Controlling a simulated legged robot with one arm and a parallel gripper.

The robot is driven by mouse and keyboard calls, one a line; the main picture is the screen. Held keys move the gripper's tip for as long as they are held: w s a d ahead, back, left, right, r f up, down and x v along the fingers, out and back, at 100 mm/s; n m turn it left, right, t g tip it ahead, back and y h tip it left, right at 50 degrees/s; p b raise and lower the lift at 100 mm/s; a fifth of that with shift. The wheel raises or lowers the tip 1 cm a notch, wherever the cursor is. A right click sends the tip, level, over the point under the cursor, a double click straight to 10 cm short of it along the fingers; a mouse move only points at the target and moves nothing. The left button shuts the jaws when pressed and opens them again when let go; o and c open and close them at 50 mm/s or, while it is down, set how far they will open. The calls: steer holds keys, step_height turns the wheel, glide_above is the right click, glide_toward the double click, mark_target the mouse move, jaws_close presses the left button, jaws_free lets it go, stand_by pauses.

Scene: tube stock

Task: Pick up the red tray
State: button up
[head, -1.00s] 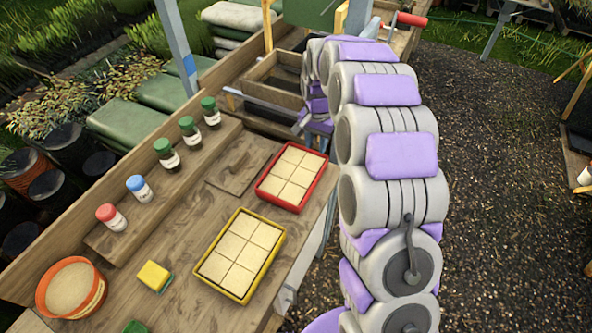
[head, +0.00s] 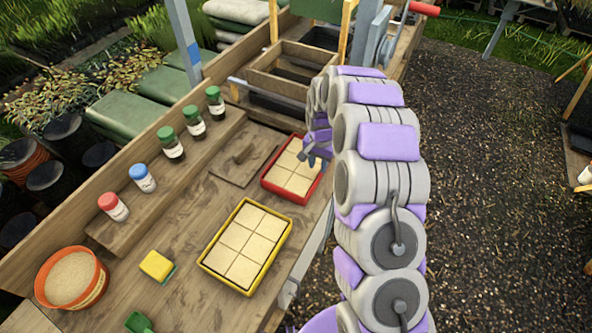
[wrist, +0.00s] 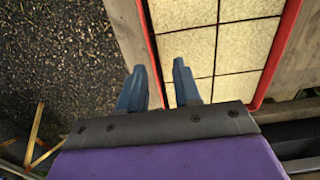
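The red tray (head: 266,186) lies flat on the wooden bench near its right edge, filled with pale square blocks; its far right part is hidden behind my gripper in the head view. In the wrist view, the tray's red rim (wrist: 153,60) runs between my fingers and the pale squares fill the middle. My gripper (wrist: 159,72) is open, its two blue-grey fingers apart with nothing between them that I can see held. The left finger is over the gravel side, outside the rim, and the right finger is over the squares. I cannot tell the height above the rim.
A yellow tray (head: 203,262) of similar squares lies nearer. Several capped jars (head: 170,145) stand on a raised shelf at left. An orange bowl (head: 97,292) and a yellow sponge (head: 156,264) are at the near left. A wooden box (head: 262,84) stands behind the red tray.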

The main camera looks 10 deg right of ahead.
steer(key=f, duration=0.1)
steer(key=d+f, duration=0.1)
steer(key=f, duration=0.1)
steer(key=shift+d+f, duration=0.15)
steer(key=shift+f, duration=0.15)
steer(key=shift+d, duration=0.35)
steer(key=shift+a, duration=0.7)
jaws_close()
steer(key=shift+d, duration=0.45)
